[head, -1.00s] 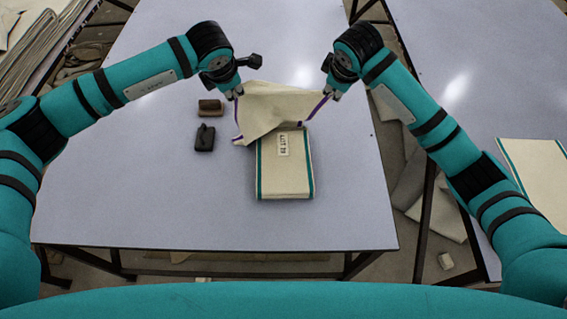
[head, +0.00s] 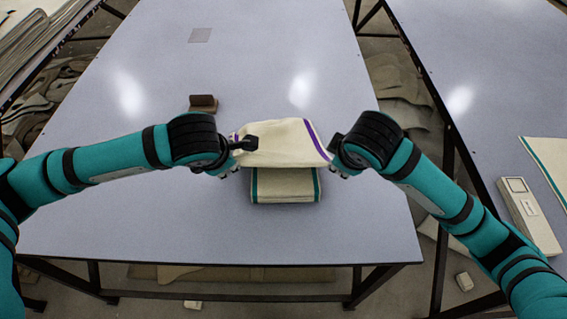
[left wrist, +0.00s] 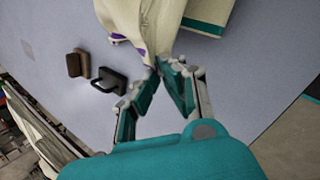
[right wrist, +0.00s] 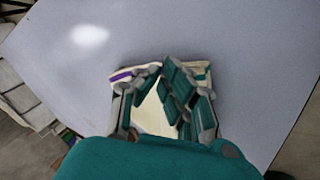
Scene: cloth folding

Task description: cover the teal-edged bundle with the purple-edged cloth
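The cream purple-edged cloth (head: 275,143) is stretched between my grippers and hangs over the far part of the cream teal-edged bundle (head: 283,189). The bundle's near part shows with teal stripes at both sides; its label is hidden. My left gripper (head: 228,170) is shut on a near corner of the cloth, also seen in the left wrist view (left wrist: 160,68). My right gripper (head: 339,169) is at the opposite near corner. In the right wrist view its fingers (right wrist: 163,72) close together on the cloth (right wrist: 150,112).
A brown block (head: 203,103) stands on the table left of the cloth. A white box (head: 528,215) is on the right table. The near table is clear.

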